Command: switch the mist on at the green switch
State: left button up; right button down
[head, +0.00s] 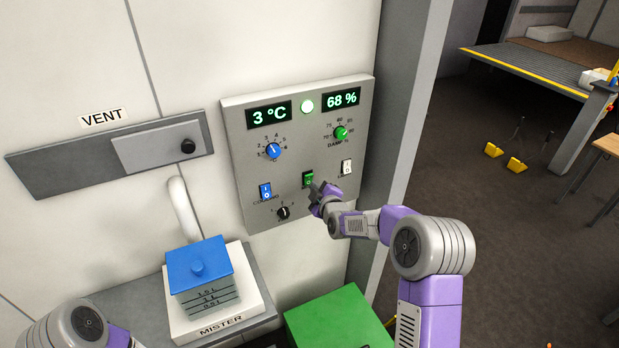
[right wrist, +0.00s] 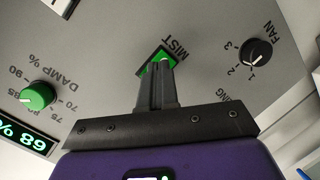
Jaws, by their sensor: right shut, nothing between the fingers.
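The green switch (head: 308,179) sits on the grey wall panel (head: 236,130), between a blue switch (head: 265,192) and a white switch (head: 347,167). In the right wrist view the green switch (right wrist: 150,62) is labelled MIST, and my fingers cover part of it. My right gripper (head: 318,190) is shut and empty, with its tips at the green switch; I cannot tell whether they touch it. The shut fingers also show in the right wrist view (right wrist: 160,75). My left arm shows only at the bottom left edge of the head view, and its gripper is out of the picture.
The panel has a blue knob (head: 273,150), a green damp knob (head: 341,132), a black fan knob (head: 283,213) and displays reading 3 °C and 68 %. A mister (head: 199,265) with a blue lid stands below left. A green box (head: 340,320) is below. A vent slider (head: 165,148) is at left.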

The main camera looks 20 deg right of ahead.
jog(key=shift+w, duration=0.1)
dwell(0.4)
jog(key=shift+w+r, duration=0.15)
jog(key=shift+w, duration=0.15)
jog(key=shift+w+a+r, duration=0.1)
jog(key=shift+w+r, duration=0.05)
jog(key=shift+w, duration=0.2)
dwell(0.7)
jog(key=shift+s+b, duration=0.1)
jog(key=shift+b, duration=0.25)
jog(key=shift+s+f+b, duration=0.25)
jog(key=shift+s+b, duration=0.4)
jog(key=shift+s, duration=0.05)
